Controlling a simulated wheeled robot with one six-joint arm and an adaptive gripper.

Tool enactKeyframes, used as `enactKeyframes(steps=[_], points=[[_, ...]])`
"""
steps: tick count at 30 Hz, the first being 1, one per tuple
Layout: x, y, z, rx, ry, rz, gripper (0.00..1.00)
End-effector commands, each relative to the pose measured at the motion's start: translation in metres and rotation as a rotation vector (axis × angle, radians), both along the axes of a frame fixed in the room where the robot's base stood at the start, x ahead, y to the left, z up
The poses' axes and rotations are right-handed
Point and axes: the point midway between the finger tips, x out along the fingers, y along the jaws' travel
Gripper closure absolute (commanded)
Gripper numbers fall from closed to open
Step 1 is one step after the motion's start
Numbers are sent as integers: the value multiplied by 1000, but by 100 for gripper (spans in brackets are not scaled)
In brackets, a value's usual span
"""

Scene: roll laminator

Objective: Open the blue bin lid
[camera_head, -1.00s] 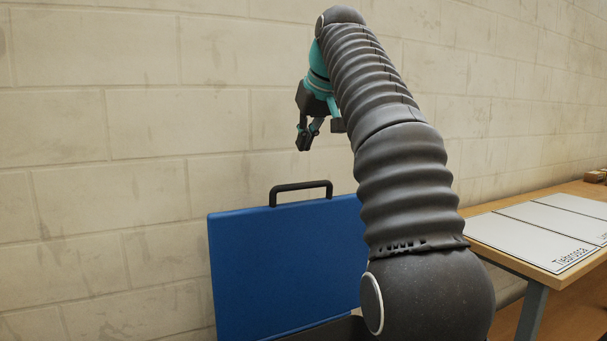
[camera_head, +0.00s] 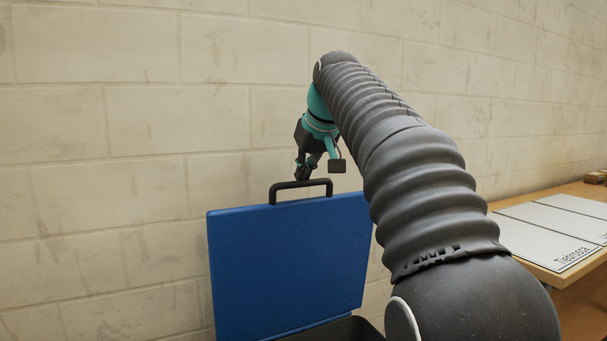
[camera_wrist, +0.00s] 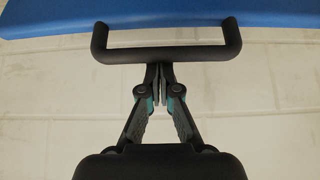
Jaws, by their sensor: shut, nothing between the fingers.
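The blue bin lid (camera_head: 285,265) stands raised, nearly upright, in front of the wall in the head view. Its edge shows at the top of the wrist view (camera_wrist: 200,14). A black handle (camera_head: 300,184) sits on the lid's top edge and also spans the wrist view (camera_wrist: 200,52). My gripper (camera_head: 303,176) is shut and empty. Its fingertips (camera_wrist: 160,70) are at the middle of the handle in the wrist view; I cannot tell if they touch it. The dark bin (camera_head: 345,330) shows only a little below the lid; my arm hides part of its right side.
A pale block wall (camera_head: 130,120) stands close behind the lid. A wooden table (camera_head: 570,285) with white labelled panels (camera_head: 545,235) is on the right, and small brown blocks (camera_head: 596,177) lie at its far end.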

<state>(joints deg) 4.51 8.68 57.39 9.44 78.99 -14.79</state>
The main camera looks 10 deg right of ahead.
Motion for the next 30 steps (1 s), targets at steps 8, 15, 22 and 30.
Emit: enactKeyframes(steps=[8, 15, 22, 30], points=[[-1, 0, 0, 0, -2, 0, 100], [-25, -6, -9, 11, -58, -4, 100], [-53, -12, -13, 27, -128, -3, 100], [-63, -13, -10, 31, -152, 0, 100]])
